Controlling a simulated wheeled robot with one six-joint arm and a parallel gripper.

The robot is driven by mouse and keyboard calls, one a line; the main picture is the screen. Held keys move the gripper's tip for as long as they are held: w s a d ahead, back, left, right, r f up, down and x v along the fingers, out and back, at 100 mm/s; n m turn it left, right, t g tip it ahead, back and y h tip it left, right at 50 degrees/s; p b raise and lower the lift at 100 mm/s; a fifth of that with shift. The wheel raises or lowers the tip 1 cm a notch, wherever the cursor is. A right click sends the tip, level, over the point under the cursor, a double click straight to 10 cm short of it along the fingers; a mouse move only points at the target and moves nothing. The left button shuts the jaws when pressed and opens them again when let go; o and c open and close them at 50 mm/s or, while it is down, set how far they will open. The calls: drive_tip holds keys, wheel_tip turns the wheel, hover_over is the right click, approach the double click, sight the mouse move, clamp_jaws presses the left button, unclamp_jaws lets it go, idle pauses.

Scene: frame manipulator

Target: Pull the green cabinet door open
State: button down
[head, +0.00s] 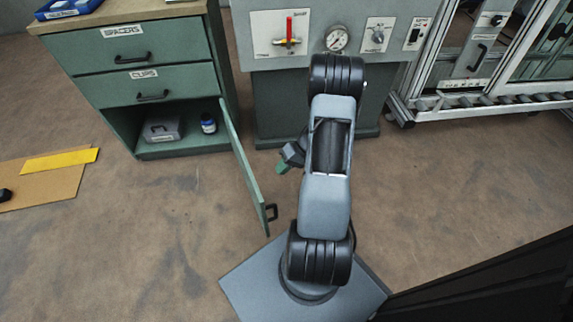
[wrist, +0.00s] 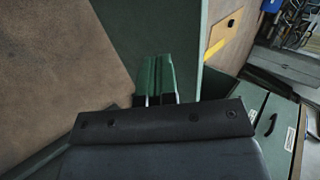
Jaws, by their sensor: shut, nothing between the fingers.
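The green cabinet (head: 140,75) stands at the left in the head view. Its lower door (head: 243,165) is swung wide open and points out toward my base. The door's black handle (head: 271,212) is near its free edge. My gripper (head: 283,168) is to the right of the door, beside its outer face, and apart from the handle. In the wrist view, the green fingertips (wrist: 155,76) are together and empty in front of the door panel (wrist: 150,30). I cannot tell whether they touch the door. The handle does not show in the wrist view.
Inside the open compartment are a grey case (head: 162,130) and a blue bottle (head: 208,123). Two shut drawers are above it. A grey machine with a gauge (head: 337,39) stands behind my arm. A board with a yellow strip (head: 58,161) lies at left. Floor left of the door is clear.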

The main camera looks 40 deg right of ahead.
drive_tip(key=w+a+f+b, duration=0.2)
drive_tip(key=a+f+b, duration=0.1)
drive_tip(key=a, duration=0.4)
drive_tip(key=shift+b, duration=0.45)
drive_tip(key=shift+a, duration=0.1)
